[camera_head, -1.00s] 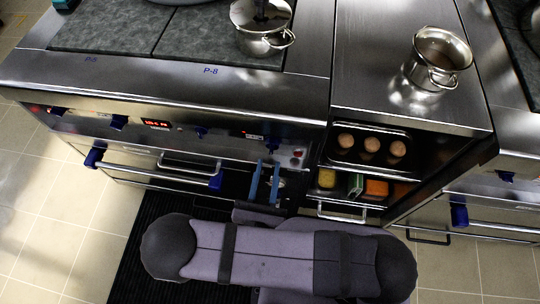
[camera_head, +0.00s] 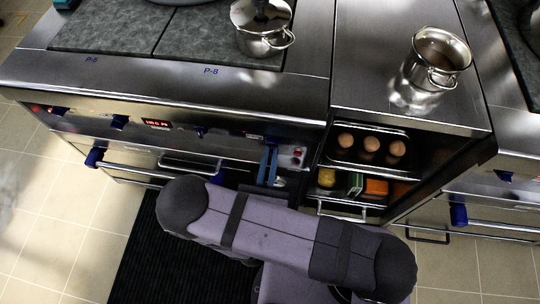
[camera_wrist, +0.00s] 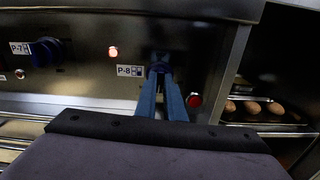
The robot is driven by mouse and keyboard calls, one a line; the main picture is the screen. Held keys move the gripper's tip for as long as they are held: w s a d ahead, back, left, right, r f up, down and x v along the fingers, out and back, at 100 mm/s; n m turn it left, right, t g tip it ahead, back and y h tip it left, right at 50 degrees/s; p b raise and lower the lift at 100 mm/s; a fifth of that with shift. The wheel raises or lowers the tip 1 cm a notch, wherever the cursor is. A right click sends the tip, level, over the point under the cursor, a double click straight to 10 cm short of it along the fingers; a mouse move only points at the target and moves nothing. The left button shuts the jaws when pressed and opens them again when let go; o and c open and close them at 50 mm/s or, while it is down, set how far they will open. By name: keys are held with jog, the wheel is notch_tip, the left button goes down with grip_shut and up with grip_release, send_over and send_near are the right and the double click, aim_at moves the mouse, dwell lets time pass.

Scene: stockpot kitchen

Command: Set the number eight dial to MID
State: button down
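The number eight dial is a dark blue knob (camera_wrist: 160,59) on the steel front panel, just right of the P-8 label (camera_wrist: 130,71) in the wrist view. My gripper (camera_wrist: 160,73) has blue fingers drawn close together, with their tips at the dial's sides; it looks shut on the dial. In the head view my gripper (camera_head: 269,150) reaches up to the panel at the same place. The fingers hide most of the dial, so its setting cannot be read.
The P-7 dial (camera_wrist: 46,51) is to the left, a lit red lamp (camera_wrist: 113,51) between them. A red button (camera_wrist: 194,100) sits close right of my fingers. Eggs (camera_head: 371,145) lie in a shelf unit at the right. A lidded pot (camera_head: 262,38) stands on the stove above.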

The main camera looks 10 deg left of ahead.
jog(key=n+p, duration=0.1)
jog(key=n, duration=0.2)
jog(key=shift+n, duration=0.4)
jog(key=c, duration=1.8)
grip_release()
jog(key=shift+c, duration=0.2)
jog(key=s, duration=0.7)
jog(key=shift+s+b, duration=0.15)
jog(key=shift+b, duration=0.25)
